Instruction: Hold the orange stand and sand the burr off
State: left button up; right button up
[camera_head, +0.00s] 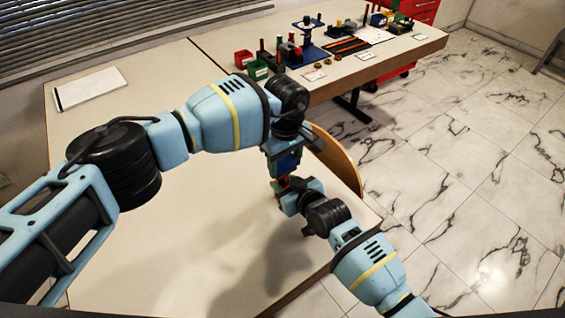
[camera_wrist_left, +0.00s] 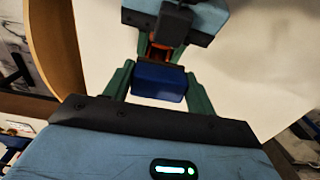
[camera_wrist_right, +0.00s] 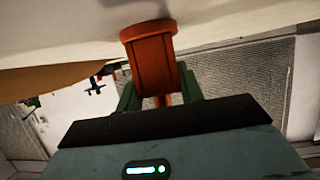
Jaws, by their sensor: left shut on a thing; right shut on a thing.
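My left gripper (camera_wrist_left: 159,84) is shut on a blue block (camera_wrist_left: 158,92), which sits between its green fingers in the left wrist view. In the head view the block (camera_head: 287,163) is just above the orange stand (camera_head: 281,184). My right gripper (camera_wrist_right: 157,88) is shut on the stand, whose body and wider round end (camera_wrist_right: 150,32) fill the middle of the right wrist view. The two grippers face each other closely. I cannot tell whether the block touches the stand. No burr can be made out.
The pale table (camera_head: 180,240) is bare around the grippers, with a curved wooden edge (camera_head: 338,160) just right of them. A white pad (camera_head: 90,88) lies at the back left. Red and green bins (camera_head: 257,70) and several fixtures stand on the far bench.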

pick_arm(q)
jog(key=shift+s+f, duration=0.1)
jog(key=shift+f, duration=0.15)
jog(key=shift+w+d+r, duration=0.4)
jog(key=shift+d+r, duration=0.05)
jog(key=shift+r, duration=0.3)
jog(key=shift+w+d+r, duration=0.2)
jog(key=shift+d+r, duration=0.1)
jog(key=shift+r, duration=0.35)
jog(key=shift+w+d+r, duration=0.2)
jog(key=shift+d+r, duration=0.05)
jog(key=shift+r, duration=0.4)
jog(key=shift+w+d+r, duration=0.2)
jog(key=shift+d+r, duration=0.1)
jog(key=shift+r, duration=0.35)
jog(key=shift+s+a+r, duration=0.1)
jog(key=shift+s+a, duration=0.8)
jog(key=shift+a, duration=0.3)
jog(key=shift+f, duration=0.2)
jog(key=shift+f, duration=1.75)
jog(key=shift+f, duration=0.6)
jog(key=shift+w+d, duration=0.1)
